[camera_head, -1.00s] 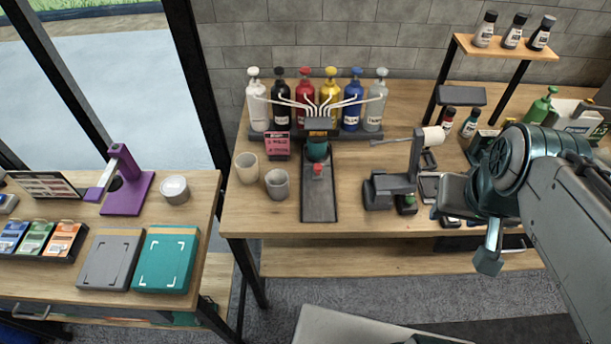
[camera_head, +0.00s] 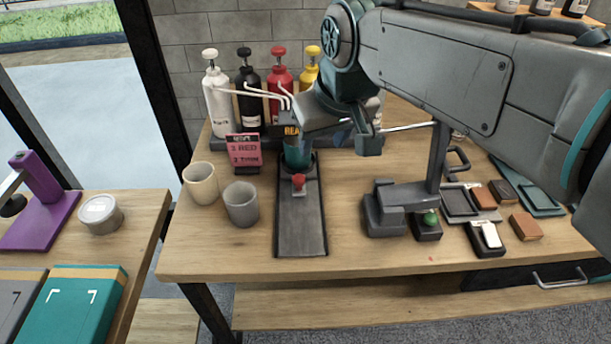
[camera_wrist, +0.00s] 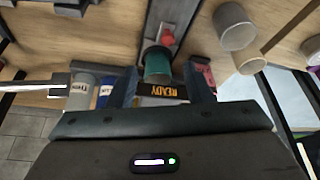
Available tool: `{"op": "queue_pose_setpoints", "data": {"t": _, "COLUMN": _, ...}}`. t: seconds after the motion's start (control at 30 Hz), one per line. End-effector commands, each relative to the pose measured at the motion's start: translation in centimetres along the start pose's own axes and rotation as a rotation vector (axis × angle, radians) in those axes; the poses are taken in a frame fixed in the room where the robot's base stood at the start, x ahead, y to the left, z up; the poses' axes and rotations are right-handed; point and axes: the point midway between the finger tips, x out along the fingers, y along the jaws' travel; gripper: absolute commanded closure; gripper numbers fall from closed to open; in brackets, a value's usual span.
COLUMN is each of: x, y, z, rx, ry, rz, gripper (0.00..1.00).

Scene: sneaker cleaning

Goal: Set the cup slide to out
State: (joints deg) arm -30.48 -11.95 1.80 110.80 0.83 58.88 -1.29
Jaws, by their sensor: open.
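The cup slide is a dark, narrow track (camera_head: 301,228) running from under the paint dispenser toward the table's front edge. Its red knob (camera_head: 298,181) stands just in front of a teal cup (camera_head: 297,157) at the track's back end, under the dispenser head. Both the knob (camera_wrist: 168,37) and the cup (camera_wrist: 157,66) also show in the wrist view. My gripper (camera_head: 340,136) is open and empty, above and behind the cup, close to the dispenser head. In the wrist view, its fingers straddle the lit READY display (camera_wrist: 162,91); contact cannot be told.
Pump bottles (camera_head: 218,95) stand behind the slide. A pink sign (camera_head: 244,150), a beige cup (camera_head: 201,184) and a grey cup (camera_head: 241,204) stand left. A grey stand (camera_head: 398,200) and small blocks lie right. The table in front of the track is clear.

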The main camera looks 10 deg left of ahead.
Motion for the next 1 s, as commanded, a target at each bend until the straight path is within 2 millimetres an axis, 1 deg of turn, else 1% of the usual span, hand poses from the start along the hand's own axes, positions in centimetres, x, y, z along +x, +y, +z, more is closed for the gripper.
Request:
{"op": "queue_pose_setpoints", "data": {"t": 0.03, "x": 1.0, "y": -0.7, "z": -0.1, "rx": -0.016, "ry": 0.002, "rz": -0.007, "gripper": 0.54}}
{"op": "queue_pose_setpoints", "data": {"t": 0.13, "x": 1.5, "y": -1.5, "z": -0.5, "rx": -0.035, "ry": 0.003, "rz": -0.015, "gripper": 0.54}}
{"op": "queue_pose_setpoints", "data": {"t": 0.27, "x": 2.0, "y": -1.9, "z": -0.7, "rx": -0.046, "ry": 0.003, "rz": -0.02, "gripper": 0.54}}
{"op": "queue_pose_setpoints", "data": {"t": 0.37, "x": 3.3, "y": -2.0, "z": -0.6, "rx": -0.048, "ry": 0.0, "rz": -0.021, "gripper": 0.54}}
{"op": "queue_pose_setpoints", "data": {"t": 0.47, "x": 5.2, "y": -2.1, "z": -0.6, "rx": -0.049, "ry": 0.0, "rz": -0.021, "gripper": 0.54}}
{"op": "queue_pose_setpoints", "data": {"t": 0.6, "x": 8.3, "y": -2.1, "z": -0.6, "rx": -0.048, "ry": -0.001, "rz": -0.02, "gripper": 0.54}}
{"op": "queue_pose_setpoints", "data": {"t": 0.73, "x": 11.1, "y": -2.1, "z": -0.6, "rx": -0.047, "ry": -0.001, "rz": -0.02, "gripper": 0.54}}
{"op": "queue_pose_setpoints", "data": {"t": 0.9, "x": 13.7, "y": -2.1, "z": -0.7, "rx": -0.045, "ry": 0.001, "rz": -0.019, "gripper": 0.54}}
{"op": "queue_pose_setpoints", "data": {"t": 1.0, "x": 14.6, "y": -2.1, "z": -0.7, "rx": -0.044, "ry": 0.002, "rz": -0.019, "gripper": 0.54}}
